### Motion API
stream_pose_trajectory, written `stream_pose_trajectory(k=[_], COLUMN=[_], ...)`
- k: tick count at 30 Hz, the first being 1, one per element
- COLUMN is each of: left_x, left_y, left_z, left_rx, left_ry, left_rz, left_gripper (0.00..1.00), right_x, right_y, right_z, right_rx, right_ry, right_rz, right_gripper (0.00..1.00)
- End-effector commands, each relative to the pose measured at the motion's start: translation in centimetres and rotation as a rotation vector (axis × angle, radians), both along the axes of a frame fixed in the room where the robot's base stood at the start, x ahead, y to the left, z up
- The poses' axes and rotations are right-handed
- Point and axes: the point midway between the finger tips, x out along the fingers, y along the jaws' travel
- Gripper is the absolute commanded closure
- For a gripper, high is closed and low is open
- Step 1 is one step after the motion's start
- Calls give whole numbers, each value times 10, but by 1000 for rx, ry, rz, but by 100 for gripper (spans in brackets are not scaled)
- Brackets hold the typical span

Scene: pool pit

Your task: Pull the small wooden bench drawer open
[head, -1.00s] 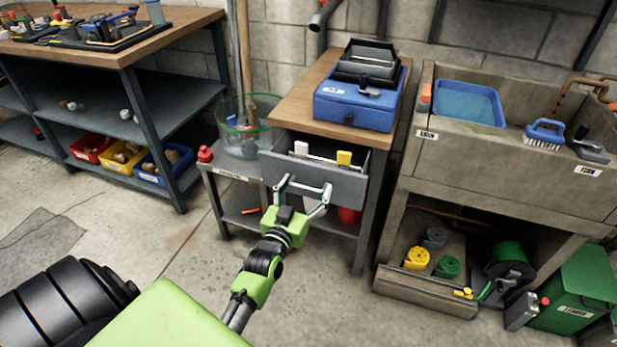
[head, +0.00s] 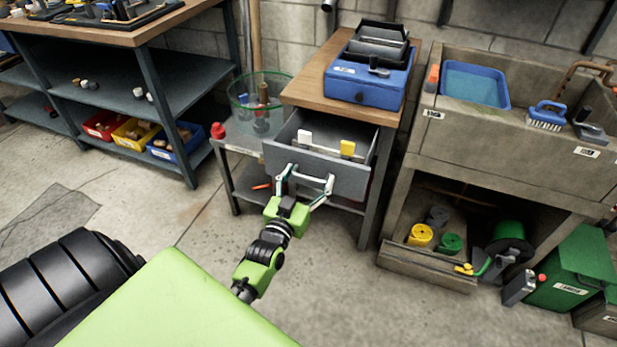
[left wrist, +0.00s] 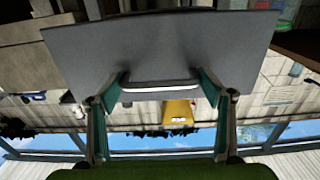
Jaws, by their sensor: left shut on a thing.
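The small wooden bench (head: 300,92) has a wooden top and grey legs. Its grey drawer (head: 315,172) stands partly open, with its inside showing. A white-topped item (head: 304,137) and a yellow-topped item (head: 347,149) show inside. My left gripper (head: 304,180) is at the middle of the drawer front. In the left wrist view, its two fingers (left wrist: 162,90) close on the drawer's pale bar handle (left wrist: 160,86) against the grey front (left wrist: 165,50). The exact finger contact is hard to see. My right gripper is in neither view.
A blue case (head: 368,82) sits on the bench top. A green-rimmed wire basket (head: 243,108) and a red-topped item (head: 218,131) stand left of the drawer. A concrete sink (head: 470,140) stands close on the right. The floor (head: 175,215) in front is clear.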

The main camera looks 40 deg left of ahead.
Motion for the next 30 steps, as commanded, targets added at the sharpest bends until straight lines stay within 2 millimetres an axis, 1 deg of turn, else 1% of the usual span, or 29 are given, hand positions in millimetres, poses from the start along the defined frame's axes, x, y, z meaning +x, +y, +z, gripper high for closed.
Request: stream_pose_trajectory(k=[1,2,10,14,17,24,27,30], left_x=[0,0,-1,-9,-24,-73,-91,-104], left_y=[3,3,1,-1,-5,-16,-20,-23], left_z=[2,2,1,0,-1,-1,0,0], left_rx=[6,6,2,1,1,2,3,3], left_ry=[-3,-4,-1,0,1,1,1,1], left_rz=[4,4,2,2,2,3,3,3], left_gripper=[65,21,21,21,21,21,21,21], right_x=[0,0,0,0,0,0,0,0], right_y=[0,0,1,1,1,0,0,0], right_z=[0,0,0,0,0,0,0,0], right_rx=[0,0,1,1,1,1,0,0], right_ry=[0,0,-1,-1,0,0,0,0], right_rz=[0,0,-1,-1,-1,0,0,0], right_gripper=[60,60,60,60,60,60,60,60])
